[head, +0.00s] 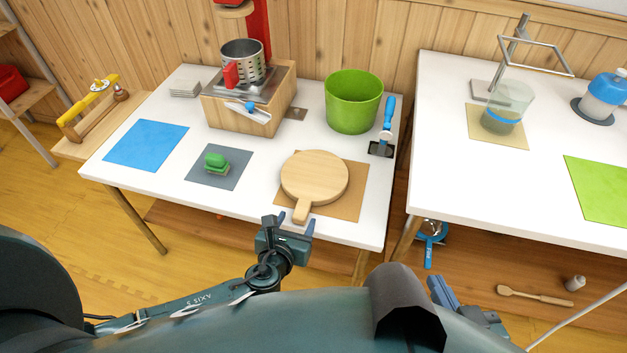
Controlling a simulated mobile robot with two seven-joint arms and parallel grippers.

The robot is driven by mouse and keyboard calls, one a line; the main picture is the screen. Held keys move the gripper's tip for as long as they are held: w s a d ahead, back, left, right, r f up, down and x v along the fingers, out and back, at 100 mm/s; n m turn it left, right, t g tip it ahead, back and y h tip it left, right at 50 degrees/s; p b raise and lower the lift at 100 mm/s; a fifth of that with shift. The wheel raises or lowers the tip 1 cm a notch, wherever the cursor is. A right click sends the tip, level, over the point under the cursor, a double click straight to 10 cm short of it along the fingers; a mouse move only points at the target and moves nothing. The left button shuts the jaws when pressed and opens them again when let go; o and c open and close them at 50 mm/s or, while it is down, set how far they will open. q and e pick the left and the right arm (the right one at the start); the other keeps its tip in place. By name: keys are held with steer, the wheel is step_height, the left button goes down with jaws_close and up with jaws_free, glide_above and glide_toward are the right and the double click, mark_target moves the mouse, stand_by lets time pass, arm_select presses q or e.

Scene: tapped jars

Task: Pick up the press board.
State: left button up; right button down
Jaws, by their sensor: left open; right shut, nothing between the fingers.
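The press board (315,175) is a round, pale wooden board with a short handle. It lies on a brown mat (350,202) near the front edge of the left white table, its handle pointing toward me. My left gripper (289,224) is open at the table's front edge, just short of the handle's end. The handle tip appears between its fingers in the picture, but I cannot tell whether it is at the same height. My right gripper (442,290) is shut and empty low at the right, partly hidden by my own arm.
A green pot (354,102) and a blue-handled tool (387,120) stand behind the board. A wooden box with a metal strainer (242,62) is at the back. A green block (216,162) sits on a grey mat to the left. A second table (440,130) is right.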

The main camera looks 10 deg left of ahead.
mark_target(301, 211)
arm_select(q)
steer(key=b+x, duration=0.1)
steer(key=x, duration=0.4)
steer(key=shift+w, duration=0.2)
steer(key=shift+c, duration=0.6)
jaws_close()
